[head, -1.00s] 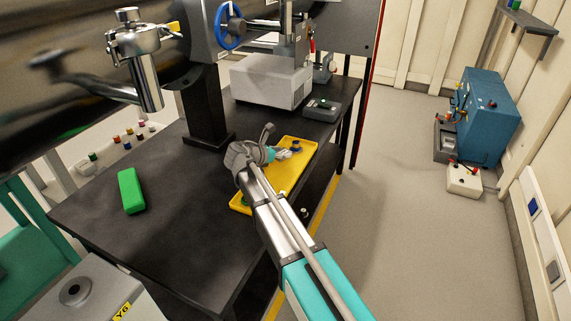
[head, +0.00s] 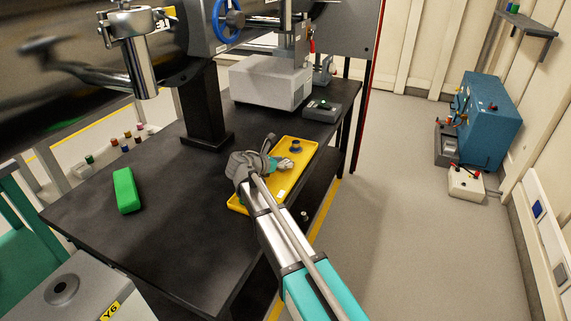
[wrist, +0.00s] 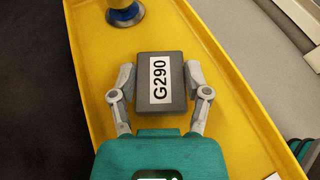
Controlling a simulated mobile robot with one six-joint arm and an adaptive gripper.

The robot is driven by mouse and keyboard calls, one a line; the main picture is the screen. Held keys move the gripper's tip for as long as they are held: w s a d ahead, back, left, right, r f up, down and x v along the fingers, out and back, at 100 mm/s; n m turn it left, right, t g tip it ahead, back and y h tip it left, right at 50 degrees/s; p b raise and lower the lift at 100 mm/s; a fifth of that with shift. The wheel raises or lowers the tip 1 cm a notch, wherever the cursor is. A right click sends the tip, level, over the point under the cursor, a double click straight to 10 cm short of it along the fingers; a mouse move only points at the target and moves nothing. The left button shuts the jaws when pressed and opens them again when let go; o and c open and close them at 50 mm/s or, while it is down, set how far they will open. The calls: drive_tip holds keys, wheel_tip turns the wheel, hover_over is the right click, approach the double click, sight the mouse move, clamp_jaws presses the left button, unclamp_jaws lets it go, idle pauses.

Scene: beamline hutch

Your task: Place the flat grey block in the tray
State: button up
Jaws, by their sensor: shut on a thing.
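The flat grey block (wrist: 177,82), with a white label reading G290, sits between the two fingers of my gripper (wrist: 160,88) in the wrist view. My gripper is shut on it from both sides. The yellow tray (wrist: 215,60) fills most of the wrist view beneath the block; I cannot tell whether the block touches its floor. In the head view my gripper (head: 262,165) is over the left part of the tray (head: 300,158), and my wrist hides the block there.
A green block (head: 126,190) lies on the black table (head: 170,210). A small grey box (head: 322,109) and a larger grey instrument (head: 270,82) stand behind the tray.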

drive_tip(key=shift+f, duration=0.1)
drive_tip(key=o, duration=1.2)
drive_tip(key=shift+s+a+r, duration=0.25)
drive_tip(key=shift+s+r, duration=0.05)
drive_tip(key=shift+r, duration=0.1)
drive_tip(key=p+v, duration=0.4)
drive_tip(key=v, duration=0.5)
drive_tip(key=shift+s+a+r, duration=0.2)
drive_tip(key=shift+a, duration=0.05)
drive_tip(key=shift+s+a+r+p, duration=0.2)
drive_tip(key=shift+s+a+p, duration=0.1)
drive_tip(key=shift+s+a, duration=0.2)
